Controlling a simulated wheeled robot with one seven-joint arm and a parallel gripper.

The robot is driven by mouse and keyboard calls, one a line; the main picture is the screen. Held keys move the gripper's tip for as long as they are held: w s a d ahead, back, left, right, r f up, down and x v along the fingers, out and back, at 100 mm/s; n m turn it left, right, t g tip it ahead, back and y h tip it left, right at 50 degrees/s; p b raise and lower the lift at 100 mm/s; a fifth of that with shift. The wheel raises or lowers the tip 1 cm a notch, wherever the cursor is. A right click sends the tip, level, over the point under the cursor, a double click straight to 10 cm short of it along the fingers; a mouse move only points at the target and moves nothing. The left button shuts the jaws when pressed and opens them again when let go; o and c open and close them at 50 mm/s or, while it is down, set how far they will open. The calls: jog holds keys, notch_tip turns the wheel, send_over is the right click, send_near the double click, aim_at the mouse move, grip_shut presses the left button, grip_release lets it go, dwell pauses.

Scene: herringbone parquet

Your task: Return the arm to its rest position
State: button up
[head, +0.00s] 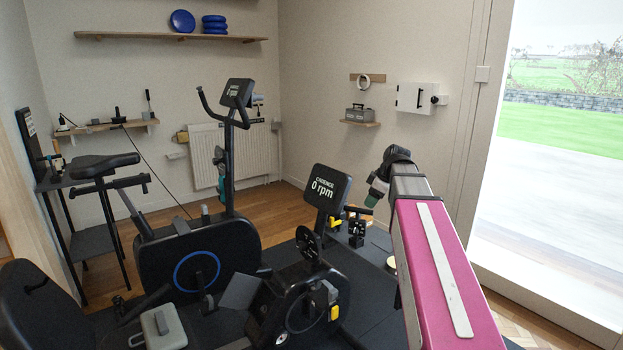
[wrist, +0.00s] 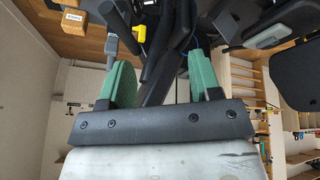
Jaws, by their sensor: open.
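My arm (head: 435,255), with a pink and silver link, reaches from the lower right of the head view up toward the middle. My gripper (head: 375,193) is at its far end, beside and right of the bike console reading "CADENCE 0 rpm" (head: 328,188). In the wrist view my gripper (wrist: 162,78) shows two green fingers standing well apart. It is open, and I see nothing held between them. Black tubes show behind the fingers, but I cannot tell how far off they are.
A black exercise bike (head: 190,255) stands left of centre and another machine (head: 300,305) stands close in front. A wall shelf (head: 360,123) holds a grey box. A wooden shelf (head: 160,37) holds blue discs. A wide glass opening (head: 555,180) is on the right. Some parquet shows by the radiator (head: 262,152).

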jog(key=s+a+f+m+g+h, duration=0.1)
jog(key=s+f+m, duration=0.3)
jog(key=f, duration=0.6)
jog(key=s+a+f+m+g+h, duration=0.1)
jog(key=s+f+m, duration=0.4)
jog(key=f, duration=0.5)
jog(key=s+a+f+m+g+h, duration=0.1)
jog(key=s+f+m, duration=0.3)
jog(key=s+f, duration=0.4)
notch_tip(320, 180, down, 3)
jog(key=shift+s+a+r+h, duration=0.2)
jog(key=shift+s+h, duration=0.15)
jog(key=shift+h, duration=0.15)
